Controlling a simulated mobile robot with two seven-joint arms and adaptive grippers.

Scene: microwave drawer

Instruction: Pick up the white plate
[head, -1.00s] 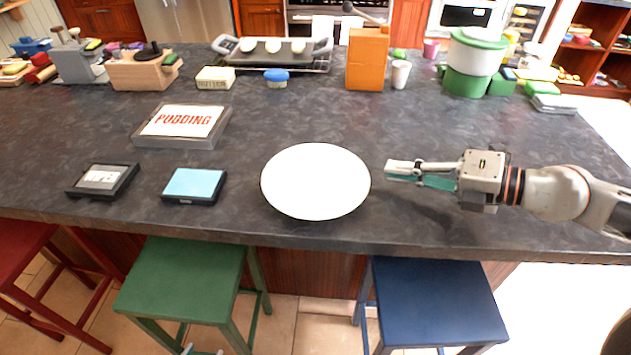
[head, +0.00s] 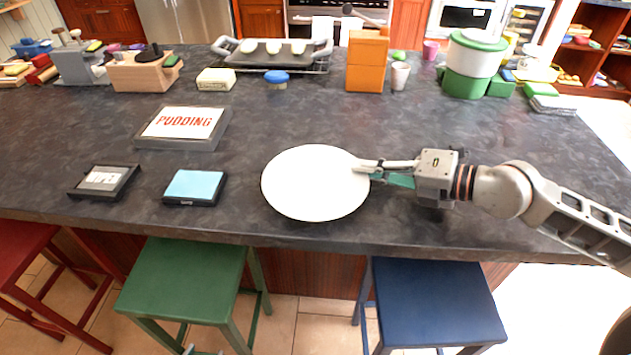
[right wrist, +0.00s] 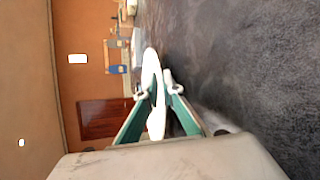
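The white plate (head: 312,185) lies on the dark counter near its front edge, in the middle of the head view. My right gripper (head: 365,172) comes in from the right and is at the plate's right rim. One pale finger overlaps the top of the rim; the other finger is partly hidden by the plate. In the right wrist view the plate (right wrist: 151,62) shows nearly edge-on between the two spread fingers (right wrist: 157,93) of the right gripper. My left gripper is not in view.
A pudding box (head: 183,124), a blue-topped box (head: 194,186) and a dark case (head: 104,181) lie left of the plate. An orange box (head: 367,62) and a cup (head: 400,75) stand behind it. Stools, green (head: 188,280) and blue (head: 435,300), stand in front.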

